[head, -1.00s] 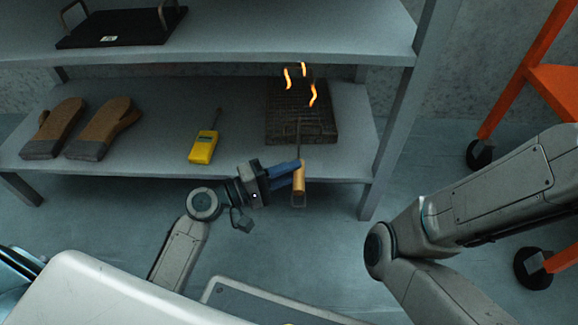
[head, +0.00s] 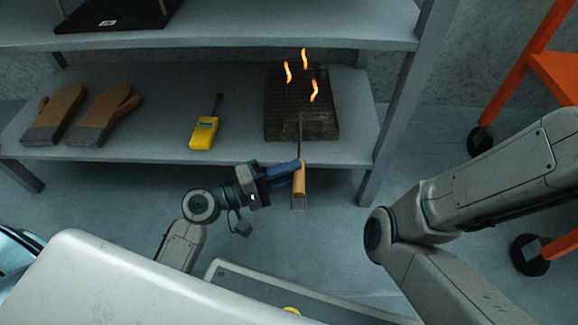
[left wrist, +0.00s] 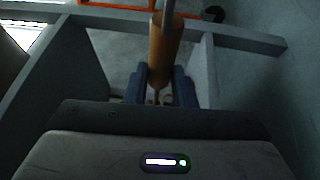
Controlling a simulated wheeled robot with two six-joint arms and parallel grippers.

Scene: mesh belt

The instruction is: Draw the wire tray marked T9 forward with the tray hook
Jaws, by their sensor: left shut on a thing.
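The dark wire tray (head: 283,131) lies on the lower shelf at the right, with several glowing orange strips over it. No T9 mark can be read on it. My left gripper (head: 299,168) is shut on the wooden handle of the tray hook (head: 299,183), in front of the shelf's front edge. The hook's thin shaft runs from the handle back to the tray's front side; whether its tip is engaged is too small to tell. In the left wrist view, the handle (left wrist: 165,50) stands between the blue fingers. My right gripper is not in view.
Two brown mitts (head: 56,112) and a yellow handheld device (head: 203,133) lie left of the tray on the lower shelf (head: 160,152). A black tray (head: 110,22) stands on the upper shelf. A shelf post is close right of the wire tray. An orange wheeled frame (head: 552,70) stands farther right.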

